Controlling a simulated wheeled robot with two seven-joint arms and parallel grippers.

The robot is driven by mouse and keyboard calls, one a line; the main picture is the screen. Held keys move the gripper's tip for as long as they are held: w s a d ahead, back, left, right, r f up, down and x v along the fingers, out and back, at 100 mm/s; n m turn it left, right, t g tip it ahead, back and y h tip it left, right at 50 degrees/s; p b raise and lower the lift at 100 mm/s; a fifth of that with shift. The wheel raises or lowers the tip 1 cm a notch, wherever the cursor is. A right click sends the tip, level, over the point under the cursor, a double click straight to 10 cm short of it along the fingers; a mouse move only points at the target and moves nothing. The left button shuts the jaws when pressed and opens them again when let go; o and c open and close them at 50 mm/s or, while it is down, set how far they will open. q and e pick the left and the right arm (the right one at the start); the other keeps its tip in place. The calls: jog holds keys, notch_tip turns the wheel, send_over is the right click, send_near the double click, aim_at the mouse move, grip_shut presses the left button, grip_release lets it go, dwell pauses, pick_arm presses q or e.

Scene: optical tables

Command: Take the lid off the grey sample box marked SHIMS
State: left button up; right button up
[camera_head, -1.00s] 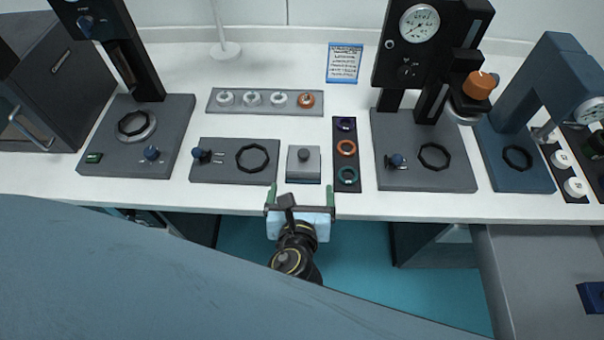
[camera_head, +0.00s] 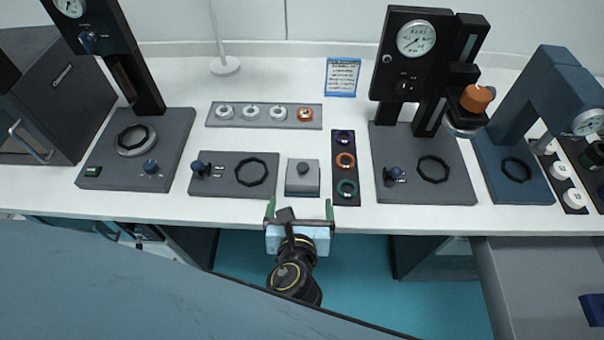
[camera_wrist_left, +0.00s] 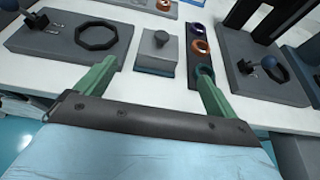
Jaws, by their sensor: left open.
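The grey sample box (camera_head: 303,178) sits near the front edge of the table with its lid on and a dark round knob on top. It also shows in the left wrist view (camera_wrist_left: 158,55), ahead of my gripper and between the lines of the two fingers. Any marking on it is too small to read. My left gripper (camera_head: 299,208) is open and empty, with green fingers apart, just in front of the box and close to the table edge. It also shows in the left wrist view (camera_wrist_left: 152,80). The fingers do not touch the knob. My right gripper is not in view.
A dark strip with coloured rings (camera_head: 345,160) lies just right of the box. A grey plate with a black ring and blue knob (camera_head: 225,187) lies to its left. Black presses (camera_head: 414,85) stand at both sides. A tray of fittings (camera_head: 237,123) lies behind. An open drawer (camera_head: 530,270) juts out at right.

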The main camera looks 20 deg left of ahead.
aim_at(303, 166)
pick_arm(q)
jog(key=shift+o, duration=0.3)
